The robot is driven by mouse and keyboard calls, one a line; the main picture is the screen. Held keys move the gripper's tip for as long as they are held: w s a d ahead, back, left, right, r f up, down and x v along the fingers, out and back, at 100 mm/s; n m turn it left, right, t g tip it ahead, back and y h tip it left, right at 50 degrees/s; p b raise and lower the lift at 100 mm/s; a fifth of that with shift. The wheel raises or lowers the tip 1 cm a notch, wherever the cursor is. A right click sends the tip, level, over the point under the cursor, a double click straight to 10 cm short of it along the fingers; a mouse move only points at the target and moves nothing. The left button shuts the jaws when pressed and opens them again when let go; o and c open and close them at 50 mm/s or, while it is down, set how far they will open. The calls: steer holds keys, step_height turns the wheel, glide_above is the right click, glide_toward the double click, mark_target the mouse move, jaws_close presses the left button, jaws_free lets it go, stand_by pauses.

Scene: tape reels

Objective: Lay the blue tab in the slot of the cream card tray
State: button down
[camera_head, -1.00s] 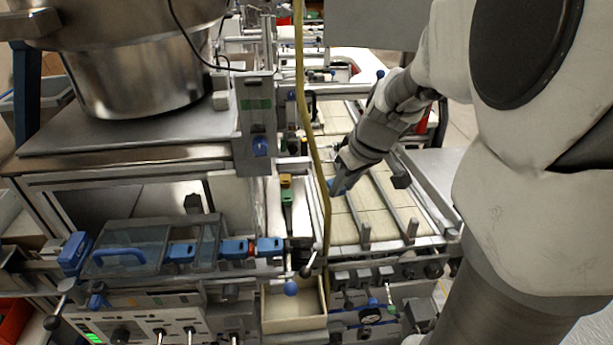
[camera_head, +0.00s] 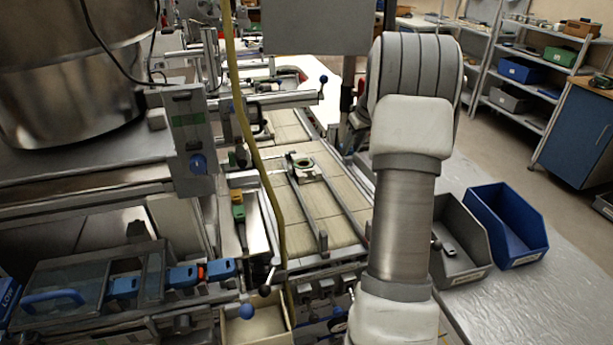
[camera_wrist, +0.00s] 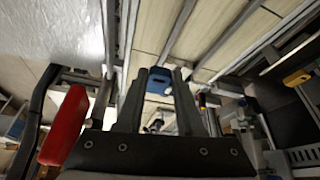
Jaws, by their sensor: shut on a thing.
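In the wrist view my gripper (camera_wrist: 160,82) is shut on the blue tab (camera_wrist: 158,85), a small blue block held between the fingertips. In the head view my gripper and the tab do not show; my raised arm stands in the right middle. An open cream box (camera_head: 256,328) sits low at the front, below the conveyor. I cannot tell whether it is the cream card tray, and I make out no slot.
A conveyor bed with cream slats (camera_head: 336,228) and metal rails lies left of my arm, with a dark ring (camera_head: 303,164) on it. A yellow hose (camera_head: 259,165) hangs in front. A grey bin (camera_head: 460,250) and a blue bin (camera_head: 506,225) stand at right.

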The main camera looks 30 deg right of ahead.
steer(key=shift+w+d+f, duration=0.15)
steer(key=shift+w+d, duration=0.05)
steer(key=w+a+f+p, duration=0.1)
steer(key=w+a+f, duration=0.1)
steer(key=w+f, duration=0.1)
steer(key=w+a+f, duration=0.2)
steer(key=w+f, duration=0.1)
steer(key=f, duration=0.1)
steer(key=w+a+f+p, duration=0.1)
steer(key=w+a+f, duration=0.1)
steer(key=w+f, duration=0.1)
steer(key=shift+w+f+p, duration=0.25)
steer(key=shift+f+p, duration=0.1)
steer(key=shift+f, duration=0.15)
steer(key=shift+f+b, duration=0.4)
steer(key=shift+b, duration=0.15)
steer(key=shift+f, duration=0.2)
steer(key=c, duration=0.5)
jaws_free()
steer(key=shift+r, duration=0.1)
